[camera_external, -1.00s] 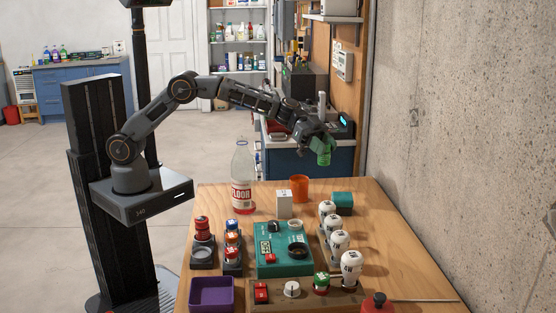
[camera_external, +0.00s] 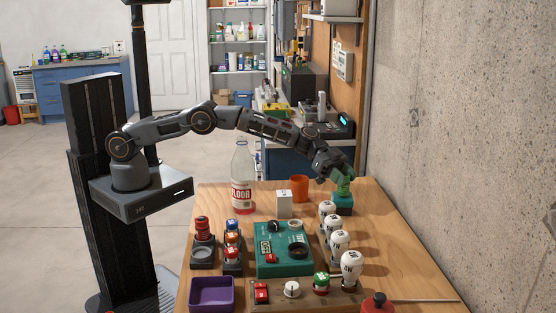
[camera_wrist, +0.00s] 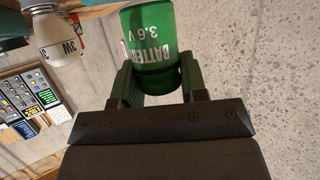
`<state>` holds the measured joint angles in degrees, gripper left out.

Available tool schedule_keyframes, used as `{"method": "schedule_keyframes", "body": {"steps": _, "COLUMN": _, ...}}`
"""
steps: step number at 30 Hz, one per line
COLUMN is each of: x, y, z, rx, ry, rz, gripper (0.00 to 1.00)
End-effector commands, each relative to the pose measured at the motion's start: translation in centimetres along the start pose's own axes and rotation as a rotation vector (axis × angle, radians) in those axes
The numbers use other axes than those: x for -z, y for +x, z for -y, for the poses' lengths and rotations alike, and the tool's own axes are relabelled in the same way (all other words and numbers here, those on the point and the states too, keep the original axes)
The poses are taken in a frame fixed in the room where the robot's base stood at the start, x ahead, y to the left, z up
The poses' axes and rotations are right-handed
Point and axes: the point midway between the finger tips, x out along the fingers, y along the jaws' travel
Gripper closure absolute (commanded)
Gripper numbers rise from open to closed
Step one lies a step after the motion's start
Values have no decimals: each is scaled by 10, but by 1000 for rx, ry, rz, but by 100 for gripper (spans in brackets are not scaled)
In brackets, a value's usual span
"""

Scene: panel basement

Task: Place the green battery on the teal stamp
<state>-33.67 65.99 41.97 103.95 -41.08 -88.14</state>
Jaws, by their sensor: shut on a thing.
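The green battery (camera_wrist: 152,38) fills the top middle of the wrist view, with "BATTERY 3.6 V" printed on it. My gripper (camera_external: 343,177) is shut on it, one finger on each side (camera_wrist: 157,82). In the external view the green battery (camera_external: 343,186) is at or just above the top of the teal stamp (camera_external: 343,204), a block at the table's far right. I cannot tell whether the two touch. The stamp's top is partly covered by the battery and gripper.
White bulbs (camera_external: 340,240) stand in a row in front of the stamp. An orange cup (camera_external: 300,188) and a white box (camera_external: 284,203) stand to its left, with a bottle (camera_external: 242,178) beyond. A concrete wall (camera_external: 450,140) rises at the right.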

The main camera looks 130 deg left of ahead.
Motion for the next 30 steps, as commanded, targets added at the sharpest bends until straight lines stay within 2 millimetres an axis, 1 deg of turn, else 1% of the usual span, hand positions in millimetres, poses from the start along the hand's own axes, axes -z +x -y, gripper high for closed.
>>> {"method": "schedule_keyframes", "body": {"steps": 2, "x": -4, "y": 2, "z": 0, "rx": 1, "ry": 1, "rz": 0, "gripper": 88}}
{"method": "schedule_keyframes", "body": {"steps": 12, "x": -6, "y": 2, "z": 0, "rx": 0, "ry": 0, "rz": 0, "gripper": 88}}
{"method": "schedule_keyframes", "body": {"steps": 13, "x": -7, "y": 3, "z": 0, "rx": 0, "ry": 0, "rz": 0, "gripper": 60}}
{"method": "schedule_keyframes", "body": {"steps": 18, "x": -7, "y": 3, "z": 0, "rx": 0, "ry": 0, "rz": 0, "gripper": 43}}
{"method": "schedule_keyframes", "body": {"steps": 21, "x": -7, "y": 3, "z": 0, "rx": 0, "ry": 1, "rz": 0, "gripper": 35}}
{"method": "schedule_keyframes", "body": {"steps": 30, "x": -4, "y": 1, "z": 0, "rx": 0, "ry": 2, "rz": -1, "gripper": 35}}
